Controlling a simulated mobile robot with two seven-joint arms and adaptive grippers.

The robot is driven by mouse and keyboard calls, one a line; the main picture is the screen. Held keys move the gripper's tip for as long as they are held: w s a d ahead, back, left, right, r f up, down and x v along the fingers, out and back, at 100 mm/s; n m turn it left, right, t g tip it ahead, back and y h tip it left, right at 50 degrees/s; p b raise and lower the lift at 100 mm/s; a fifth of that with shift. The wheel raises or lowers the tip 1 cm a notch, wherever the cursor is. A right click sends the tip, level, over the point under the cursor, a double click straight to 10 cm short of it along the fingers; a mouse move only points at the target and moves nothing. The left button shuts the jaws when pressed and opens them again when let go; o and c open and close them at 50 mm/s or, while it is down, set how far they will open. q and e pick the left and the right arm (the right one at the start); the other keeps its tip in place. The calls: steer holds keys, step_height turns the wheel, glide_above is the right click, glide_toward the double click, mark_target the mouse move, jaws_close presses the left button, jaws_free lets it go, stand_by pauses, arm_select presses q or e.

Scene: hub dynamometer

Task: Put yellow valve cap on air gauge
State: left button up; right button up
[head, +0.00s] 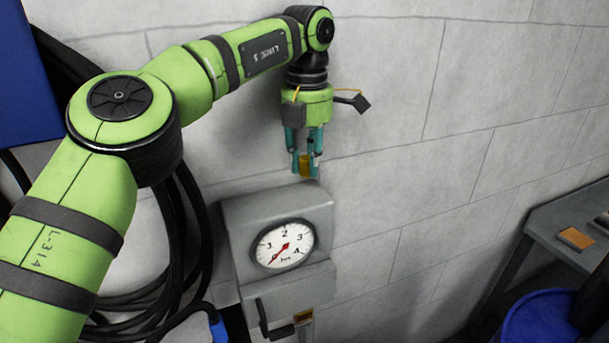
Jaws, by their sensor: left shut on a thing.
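The air gauge (278,245) is a grey box with a round white dial and a red needle, standing against the wall in the middle of the head view. My left gripper (306,168) points down just above the top of the gauge box. It is shut on the yellow valve cap (306,164), which shows between its teal fingers. The fingers partly cover the cap. Whether the cap touches the box top, I cannot tell. My right gripper is not in view.
Black hoses (180,240) hang on the wall left of the gauge. A grey table (562,215) with small items stands at the right, with a blue bucket (540,320) in front of it. The wall right of the gauge is clear.

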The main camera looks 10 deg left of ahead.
mark_target(306, 158)
arm_select(q)
step_height(306, 158, down, 3)
steer(key=shift+s+f+p, duration=0.1)
steer(key=shift+f+p, duration=0.05)
steer(key=shift+p, duration=0.6)
steer(key=shift+f, duration=0.35)
steer(key=shift+a+f, duration=0.1)
steer(key=shift+f, duration=0.15)
steer(key=o, duration=0.9)
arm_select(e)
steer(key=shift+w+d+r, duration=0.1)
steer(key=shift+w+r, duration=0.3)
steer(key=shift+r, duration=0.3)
arm_select(q)
steer(key=shift+o, duration=0.2)
steer(key=shift+r, duration=0.5)
step_height(306, 158, up, 7)
steer(key=shift+f+b, duration=0.1)
steer(key=shift+b, duration=0.4)
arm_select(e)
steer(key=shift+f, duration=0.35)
